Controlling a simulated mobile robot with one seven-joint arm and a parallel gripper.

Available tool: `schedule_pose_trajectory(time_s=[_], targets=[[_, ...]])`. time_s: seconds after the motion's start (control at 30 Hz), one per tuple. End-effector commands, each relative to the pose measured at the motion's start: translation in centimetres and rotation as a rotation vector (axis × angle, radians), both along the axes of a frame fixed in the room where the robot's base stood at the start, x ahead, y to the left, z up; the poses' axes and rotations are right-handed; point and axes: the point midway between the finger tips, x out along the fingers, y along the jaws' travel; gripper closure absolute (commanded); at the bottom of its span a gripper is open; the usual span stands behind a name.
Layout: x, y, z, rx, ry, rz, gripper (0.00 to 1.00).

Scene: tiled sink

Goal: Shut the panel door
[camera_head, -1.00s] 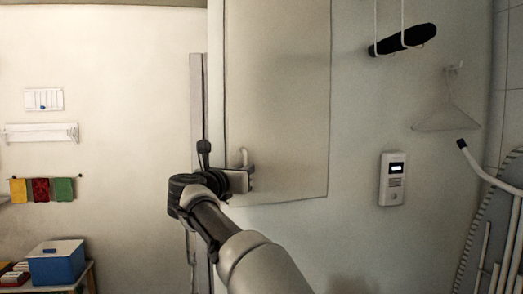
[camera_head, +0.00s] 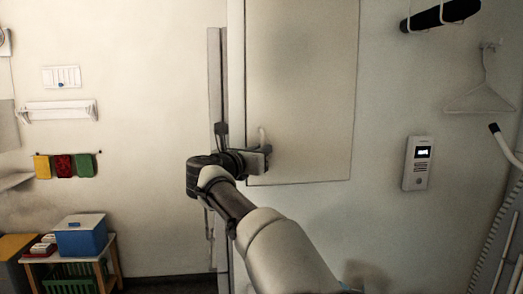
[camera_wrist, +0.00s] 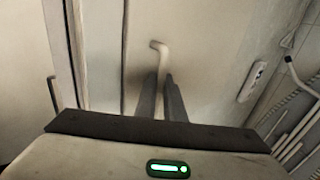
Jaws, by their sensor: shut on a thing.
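The panel door (camera_head: 302,90) is a pale rectangular panel on the wall, in the upper middle of the head view. It looks nearly flush with the wall around it; whether it is fully closed I cannot tell. Its small pale handle (camera_wrist: 160,50) sticks out at the lower left of the panel. My gripper (camera_head: 266,151) is at this handle. In the wrist view, my two fingers (camera_wrist: 160,92) are close together around the lower part of the handle, shut on it. The fingers hide part of the handle.
A white intercom (camera_head: 417,163) is on the wall to the right. A clothes hanger (camera_head: 482,98) and a dark roll (camera_head: 440,15) hang above it. At the lower left, a blue box (camera_head: 81,238) stands on a small table. Open floor lies between the table and my arm.

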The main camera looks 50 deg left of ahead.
Motion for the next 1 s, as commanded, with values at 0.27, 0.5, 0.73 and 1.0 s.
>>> schedule_pose_trajectory(time_s=[0.27, 0.5, 0.73, 1.0], targets=[[0.0, -0.1, 1.4, 0.013, -0.018, 0.013, 0.83], [-3.3, -1.4, 0.8, 0.011, -0.018, 0.018, 0.83], [-8.5, -4.0, 0.5, 0.007, -0.011, 0.012, 0.83], [-13.8, -6.6, 0.4, 0.004, -0.007, 0.006, 0.83]])
